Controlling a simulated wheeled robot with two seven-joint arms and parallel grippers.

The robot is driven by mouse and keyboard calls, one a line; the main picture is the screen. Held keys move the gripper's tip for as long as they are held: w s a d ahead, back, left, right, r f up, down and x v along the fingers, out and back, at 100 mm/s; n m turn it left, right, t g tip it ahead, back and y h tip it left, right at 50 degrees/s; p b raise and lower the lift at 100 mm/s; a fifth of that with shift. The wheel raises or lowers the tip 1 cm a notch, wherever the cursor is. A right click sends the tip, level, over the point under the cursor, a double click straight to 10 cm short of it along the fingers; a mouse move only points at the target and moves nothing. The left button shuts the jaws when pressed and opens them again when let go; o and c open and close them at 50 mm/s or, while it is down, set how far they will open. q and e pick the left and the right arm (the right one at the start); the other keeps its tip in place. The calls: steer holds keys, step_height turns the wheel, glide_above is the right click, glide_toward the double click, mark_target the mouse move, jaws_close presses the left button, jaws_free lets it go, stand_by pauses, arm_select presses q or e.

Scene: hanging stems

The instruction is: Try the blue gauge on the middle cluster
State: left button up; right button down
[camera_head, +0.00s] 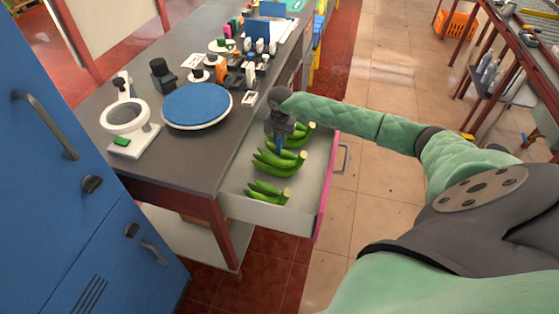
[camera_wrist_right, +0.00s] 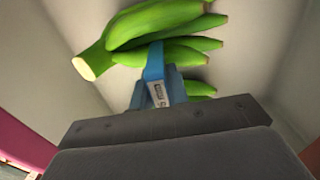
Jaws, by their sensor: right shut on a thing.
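Three green banana clusters lie in the open drawer: the near one (camera_head: 268,192), the middle one (camera_head: 279,162) and the far one (camera_head: 300,133). My right gripper (camera_head: 281,132) points down over the drawer between the middle and far clusters. It is shut on the blue gauge (camera_head: 280,146), which also shows in the right wrist view (camera_wrist_right: 155,65) with a small white label. There the gauge's tip overlaps the fingers of a green cluster (camera_wrist_right: 155,24); whether it touches them or sits around one is unclear. The gripper's fingertips are mostly hidden. My left gripper is out of view.
The drawer (camera_head: 235,180) has a pale inside and a pink front (camera_head: 325,190). The grey worktop (camera_head: 185,160) beside it bears a blue round turntable (camera_head: 196,104), a white ring-shaped device (camera_head: 125,118) and several small items. A blue cabinet (camera_head: 60,170) stands at left.

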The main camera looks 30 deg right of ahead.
steer(key=shift+r+p, duration=0.8)
steer(key=shift+r, duration=2.75)
